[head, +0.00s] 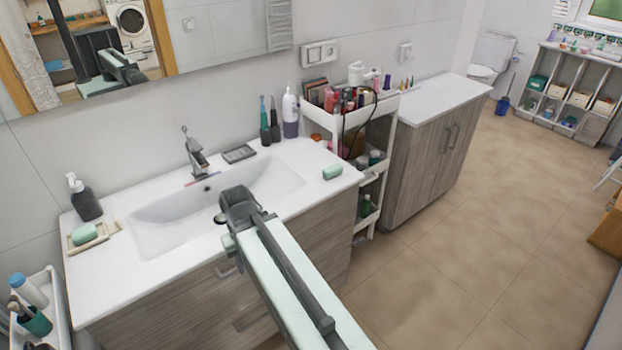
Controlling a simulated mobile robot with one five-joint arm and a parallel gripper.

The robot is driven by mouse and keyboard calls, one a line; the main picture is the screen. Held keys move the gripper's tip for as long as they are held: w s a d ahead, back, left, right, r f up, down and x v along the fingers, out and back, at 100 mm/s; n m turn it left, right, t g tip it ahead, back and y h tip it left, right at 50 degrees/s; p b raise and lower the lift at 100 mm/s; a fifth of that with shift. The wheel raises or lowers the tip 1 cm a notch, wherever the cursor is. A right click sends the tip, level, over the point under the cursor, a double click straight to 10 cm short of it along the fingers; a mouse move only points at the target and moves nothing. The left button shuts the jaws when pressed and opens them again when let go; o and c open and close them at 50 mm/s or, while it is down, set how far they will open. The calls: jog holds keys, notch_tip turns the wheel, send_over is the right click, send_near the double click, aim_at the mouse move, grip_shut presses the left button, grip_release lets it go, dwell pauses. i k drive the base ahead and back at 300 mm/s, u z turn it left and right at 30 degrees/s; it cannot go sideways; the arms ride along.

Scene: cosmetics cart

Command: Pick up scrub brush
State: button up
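I cannot pick out a scrub brush for certain. A small mint-green block (333,172) lies on the right front of the white sink counter (300,155); it is too small to tell whether it is a brush or soap. A similar green piece (84,234) lies in a beige dish at the counter's left end. My gripper (238,205) is at the end of my arm, over the front edge of the sink, apart from both green pieces. Its fingers are not clear, and I see nothing held in it.
A soap pump (84,198) stands at the left, and a tap (194,152) behind the basin. Toothbrushes and a lotion bottle (290,112) stand at the back right. A crowded white cart (385,112) is beside the counter. Open tiled floor (470,220) lies to the right.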

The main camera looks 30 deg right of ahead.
aim_at(334, 171)
jog(key=u, duration=3.3)
jog(key=k, duration=1.4)
jog(key=z, duration=1.5)
jog(key=i, duration=0.5)
jog(key=u, duration=0.1)
